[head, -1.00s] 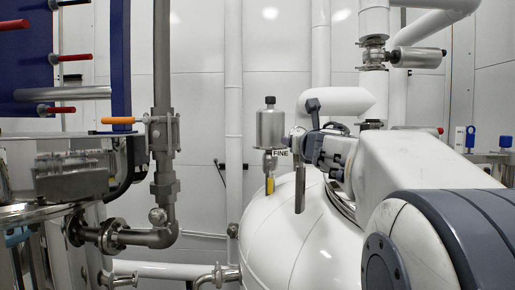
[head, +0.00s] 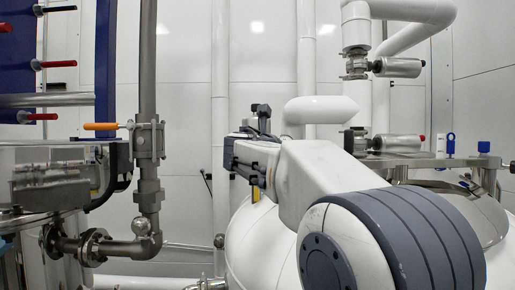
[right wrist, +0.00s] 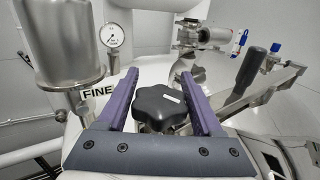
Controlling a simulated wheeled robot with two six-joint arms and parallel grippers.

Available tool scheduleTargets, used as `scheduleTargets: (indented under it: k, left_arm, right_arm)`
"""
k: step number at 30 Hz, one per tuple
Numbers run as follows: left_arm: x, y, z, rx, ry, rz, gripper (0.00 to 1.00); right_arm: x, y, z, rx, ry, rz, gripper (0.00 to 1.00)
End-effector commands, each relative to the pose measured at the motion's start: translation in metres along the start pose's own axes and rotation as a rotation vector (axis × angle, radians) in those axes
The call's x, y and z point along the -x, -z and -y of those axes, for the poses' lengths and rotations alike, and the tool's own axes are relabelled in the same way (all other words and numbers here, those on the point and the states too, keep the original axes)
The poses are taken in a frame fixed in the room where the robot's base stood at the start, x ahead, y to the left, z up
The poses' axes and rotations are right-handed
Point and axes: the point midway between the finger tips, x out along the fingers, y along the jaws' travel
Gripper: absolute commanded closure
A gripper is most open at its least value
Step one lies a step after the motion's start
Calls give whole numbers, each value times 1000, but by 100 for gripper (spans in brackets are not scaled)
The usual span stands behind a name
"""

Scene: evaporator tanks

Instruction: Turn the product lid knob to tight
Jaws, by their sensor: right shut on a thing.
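The product lid knob is a black, lobed knob (right wrist: 160,108) with a small white mark, seen in the right wrist view. My right gripper (right wrist: 158,76) has its two purple fingers on either side of the knob and is shut on it. In the head view my right gripper (head: 255,150) is over the white tank (head: 245,245), and the knob is hidden there behind my arm. I cannot read any tight mark near the knob. My left gripper is not in view.
A steel housing (right wrist: 65,42), a "FINE" label (right wrist: 97,91) and a pressure gauge (right wrist: 112,35) stand left of the knob. A steel valve with an actuator (right wrist: 210,35) stands beyond it. A vertical pipe with an orange-handled valve (head: 100,126) stands at left.

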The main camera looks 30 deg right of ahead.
Motion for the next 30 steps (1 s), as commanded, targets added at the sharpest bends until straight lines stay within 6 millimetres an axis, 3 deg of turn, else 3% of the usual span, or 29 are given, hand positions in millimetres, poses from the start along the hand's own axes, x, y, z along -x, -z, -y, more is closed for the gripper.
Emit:
scheduleTargets:
  k: [11, 24, 30]
  left_arm:
    - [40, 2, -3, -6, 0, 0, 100]
    - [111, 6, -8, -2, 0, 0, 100]
    - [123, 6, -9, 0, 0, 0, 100]
  right_arm:
    - [2, -7, 5, 4, 350, 1, 88]
    - [7, -8, 16, 4, 749, 3, 88]
    - [10, -4, 19, 0, 883, 4, 88]
